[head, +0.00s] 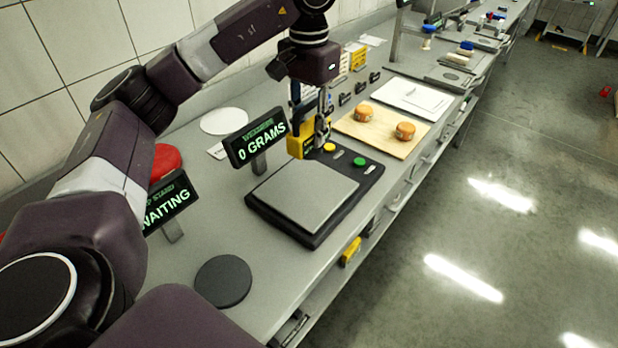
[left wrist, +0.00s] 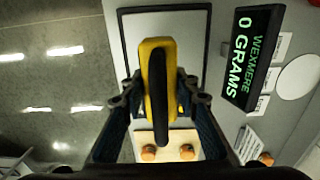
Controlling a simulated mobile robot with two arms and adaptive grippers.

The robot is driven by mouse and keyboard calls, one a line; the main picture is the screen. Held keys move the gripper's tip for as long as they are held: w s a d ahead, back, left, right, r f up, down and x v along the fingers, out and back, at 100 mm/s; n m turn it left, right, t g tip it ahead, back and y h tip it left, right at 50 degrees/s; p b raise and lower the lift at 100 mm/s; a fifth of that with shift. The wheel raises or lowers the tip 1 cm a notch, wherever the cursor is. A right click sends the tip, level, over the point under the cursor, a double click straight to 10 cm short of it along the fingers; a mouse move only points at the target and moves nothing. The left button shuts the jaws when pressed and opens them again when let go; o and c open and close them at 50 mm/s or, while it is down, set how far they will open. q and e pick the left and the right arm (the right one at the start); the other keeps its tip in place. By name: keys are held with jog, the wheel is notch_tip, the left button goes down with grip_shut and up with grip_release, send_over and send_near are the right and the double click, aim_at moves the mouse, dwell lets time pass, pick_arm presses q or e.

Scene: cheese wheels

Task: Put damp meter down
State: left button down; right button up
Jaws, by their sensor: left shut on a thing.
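The damp meter (head: 301,142) is a yellow and black hand-held device. My left gripper (head: 318,132) is shut on it and holds it above the rear edge of the scale, beside the scale's display. In the left wrist view the damp meter (left wrist: 158,80) stands between the two fingers of my left gripper (left wrist: 160,100), its black side facing the camera. The scale (head: 305,195) has a bare grey plate, and its display (head: 257,138) reads 0 grams. My right gripper is not in view.
A wooden board (head: 378,137) with two orange cheese wheels (head: 405,131) lies beyond the scale. A dark round disc (head: 222,281) lies near the front, and a second display (head: 170,200) reads "waiting". A white disc (head: 224,121) lies by the wall. Bare counter surrounds the dark disc.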

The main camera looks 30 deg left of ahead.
pick_arm(q)
notch_tip(320, 180, down, 12)
jog(key=shift+s+r+p, duration=0.1)
jog(key=shift+r+p, duration=0.1)
jog(key=shift+p, duration=0.5)
jog(key=shift+f, duration=0.2)
jog(key=shift+f, duration=0.2)
jog(key=c, duration=1.5)
grip_release()
jog(key=shift+r, duration=0.2)
